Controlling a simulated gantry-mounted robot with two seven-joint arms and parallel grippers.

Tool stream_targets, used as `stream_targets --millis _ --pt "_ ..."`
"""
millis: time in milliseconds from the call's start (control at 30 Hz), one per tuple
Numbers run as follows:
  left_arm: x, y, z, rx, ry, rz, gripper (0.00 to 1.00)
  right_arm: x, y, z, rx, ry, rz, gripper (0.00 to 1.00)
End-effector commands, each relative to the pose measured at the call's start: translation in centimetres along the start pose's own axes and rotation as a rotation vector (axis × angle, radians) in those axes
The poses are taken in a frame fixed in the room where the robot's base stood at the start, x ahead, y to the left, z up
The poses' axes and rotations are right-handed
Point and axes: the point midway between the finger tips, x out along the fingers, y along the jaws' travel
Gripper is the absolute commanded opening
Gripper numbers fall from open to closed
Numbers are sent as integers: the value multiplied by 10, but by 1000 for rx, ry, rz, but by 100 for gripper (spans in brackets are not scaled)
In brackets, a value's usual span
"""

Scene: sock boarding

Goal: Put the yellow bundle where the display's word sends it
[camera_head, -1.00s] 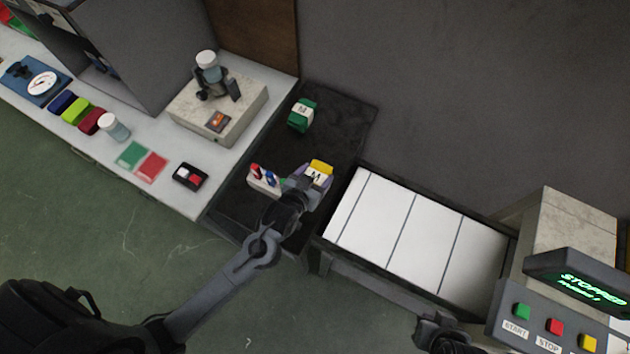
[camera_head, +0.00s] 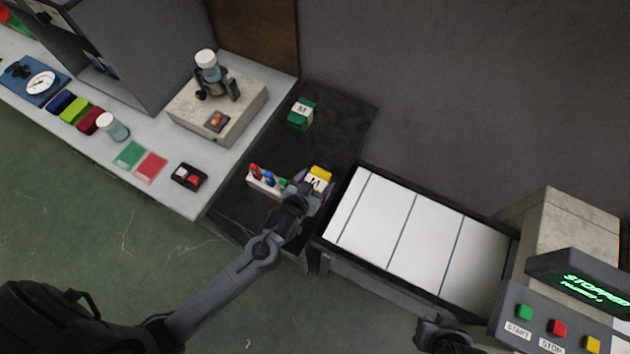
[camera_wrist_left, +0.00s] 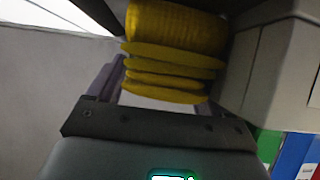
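The yellow bundle (camera_head: 320,173) with a white band marked M is on or just above the black mat, left of the white slatted belt. My left gripper (camera_head: 314,190) has its purple-grey fingers on either side of the bundle and appears shut on it. The left wrist view shows the bundle's yellow folds (camera_wrist_left: 175,55) close up between the fingers. The tilted display (camera_head: 585,285) at the right reads STOPPED in green; its smaller second line is illegible. My right gripper (camera_head: 445,338) shows partly at the bottom edge; its fingers are unclear.
A green bundle marked M (camera_head: 301,114) stands farther back on the black mat (camera_head: 345,115). A white marker holder (camera_head: 265,181) is close left of my left gripper. The white belt (camera_head: 420,235) is empty. START, STOP and yellow buttons (camera_head: 557,328) sit below the display.

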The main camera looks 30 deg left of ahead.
Motion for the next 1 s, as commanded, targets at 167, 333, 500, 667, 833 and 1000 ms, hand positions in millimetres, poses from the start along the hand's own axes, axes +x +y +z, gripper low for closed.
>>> stream_targets --millis 167,333,500,667,833,1000 --pt "0 0 -1 0 0 0 80 0 -1 0 3 1 -3 0" --pt "-10 0 -3 0 -1 0 80 -2 -2 -1 7 1 -6 0" --pt "-36 0 -3 0 -2 1 80 -7 -2 -3 8 2 -6 0" --pt "-66 0 -3 0 -2 1 80 -11 -2 -4 7 2 -6 0" --pt "-94 0 -3 0 -2 1 80 -14 -1 -5 6 1 -6 0" --pt "-113 0 -3 0 -1 0 80 -16 0 -5 2 1 -2 0"
